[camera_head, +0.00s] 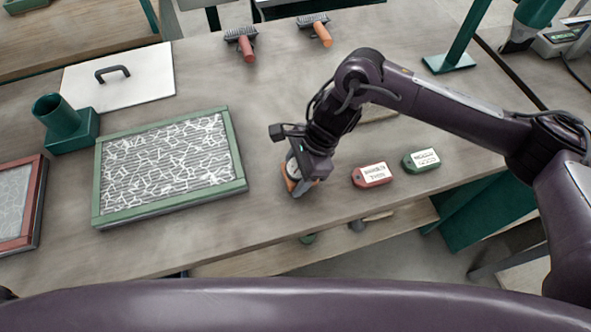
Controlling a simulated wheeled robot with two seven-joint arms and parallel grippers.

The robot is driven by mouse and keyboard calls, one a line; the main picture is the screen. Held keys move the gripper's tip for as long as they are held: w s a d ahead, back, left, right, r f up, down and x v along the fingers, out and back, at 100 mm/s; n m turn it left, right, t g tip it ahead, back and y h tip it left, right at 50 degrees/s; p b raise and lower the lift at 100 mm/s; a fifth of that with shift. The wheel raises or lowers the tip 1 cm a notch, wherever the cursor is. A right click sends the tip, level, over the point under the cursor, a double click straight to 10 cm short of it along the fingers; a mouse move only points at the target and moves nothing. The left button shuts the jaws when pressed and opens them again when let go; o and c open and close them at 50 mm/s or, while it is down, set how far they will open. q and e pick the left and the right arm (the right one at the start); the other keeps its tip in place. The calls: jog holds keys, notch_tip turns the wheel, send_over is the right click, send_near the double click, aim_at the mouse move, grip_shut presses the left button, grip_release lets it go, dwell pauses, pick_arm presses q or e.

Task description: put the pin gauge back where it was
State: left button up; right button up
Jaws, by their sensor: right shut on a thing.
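My right gripper (306,188) points down over the middle of the table, to the right of the green-framed panel. It is shut on the pin gauge (291,172), which shows as a pale round face with an orange edge. The gripper hides part of the gauge. The gauge is at or just above the table top; I cannot tell if it touches. My left gripper is not in view.
The green-framed mat panel (168,163) lies left of the gripper. A red tag (372,175) and a green tag (421,160) lie to its right. Two brushes (246,50) (322,36) lie at the back.

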jog(key=shift+f, duration=0.1)
jog(key=o, duration=1.2)
jog(key=shift+o, duration=0.2)
jog(key=b+v, duration=0.1)
jog(key=v, duration=1.1)
jog(key=shift+b, duration=0.3)
